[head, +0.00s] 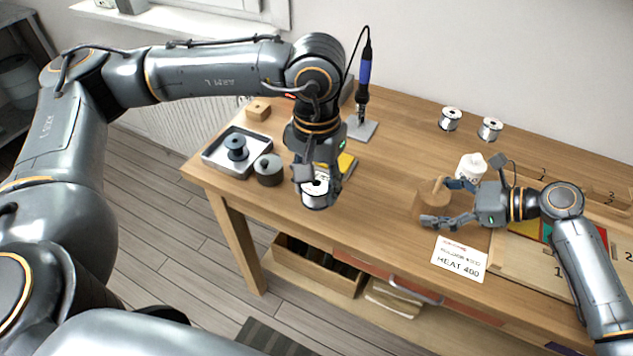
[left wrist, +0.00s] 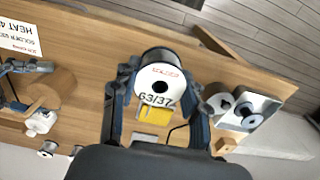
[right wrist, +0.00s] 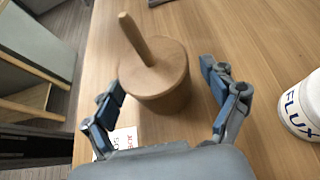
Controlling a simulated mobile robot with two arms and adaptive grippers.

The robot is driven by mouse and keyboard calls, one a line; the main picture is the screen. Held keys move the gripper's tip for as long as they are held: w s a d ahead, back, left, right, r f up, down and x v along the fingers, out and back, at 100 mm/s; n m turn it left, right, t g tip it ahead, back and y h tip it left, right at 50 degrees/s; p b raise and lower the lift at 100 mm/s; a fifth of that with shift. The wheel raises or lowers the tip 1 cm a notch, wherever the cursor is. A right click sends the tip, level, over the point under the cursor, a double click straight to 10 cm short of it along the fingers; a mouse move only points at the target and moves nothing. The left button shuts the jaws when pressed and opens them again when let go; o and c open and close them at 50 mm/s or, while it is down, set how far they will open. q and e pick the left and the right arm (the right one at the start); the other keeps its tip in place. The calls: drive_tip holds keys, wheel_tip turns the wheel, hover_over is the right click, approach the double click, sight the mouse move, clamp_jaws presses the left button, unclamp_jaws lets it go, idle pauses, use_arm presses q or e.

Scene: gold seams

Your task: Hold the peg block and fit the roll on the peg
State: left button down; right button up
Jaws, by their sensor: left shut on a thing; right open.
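The solder roll (head: 314,194), with a white 63/37 label, is held in my left gripper (head: 314,180) near the table's front edge. In the left wrist view the roll (left wrist: 160,80) sits between both fingers, its label and centre hole facing the camera. The peg block (head: 428,203) is a round wooden block standing on the table to the right. Its upright peg shows clearly in the right wrist view (right wrist: 135,40), with nothing on it. My right gripper (right wrist: 165,95) is open, its fingers apart on either side of the block. In the head view the right gripper partly hides the peg.
A white flux bottle (head: 471,167) stands close behind my right gripper. A paper card (head: 459,259) lies in front. Two more rolls (head: 451,119) (head: 489,129) stand at the back. A metal tray (head: 213,157), dark cylinder (head: 268,170) and soldering iron (head: 364,75) are left. The table between my grippers is clear.

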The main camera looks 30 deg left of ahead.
drive_tip(key=c, duration=0.9)
drive_tip(key=shift+o, duration=0.2)
use_arm(q)
drive_tip(key=shift+n, duration=0.6)
drive_tip(key=w+d+r, duration=0.2)
drive_tip(key=w+d, duration=0.2)
drive_tip(key=d, duration=0.2)
drive_tip(key=w+d+r, duration=0.2)
drive_tip(key=w+d, duration=0.3)
drive_tip(key=d, duration=0.1)
drive_tip(key=w+d+r, duration=0.2)
drive_tip(key=w+d, duration=0.3)
drive_tip(key=d, duration=0.1)
drive_tip(key=shift+d+r, duration=0.3)
drive_tip(key=shift+d, duration=0.05)
drive_tip(key=shift+d+f, duration=0.1)
drive_tip(key=shift+d, duration=0.05)
drive_tip(key=shift+f, duration=2)
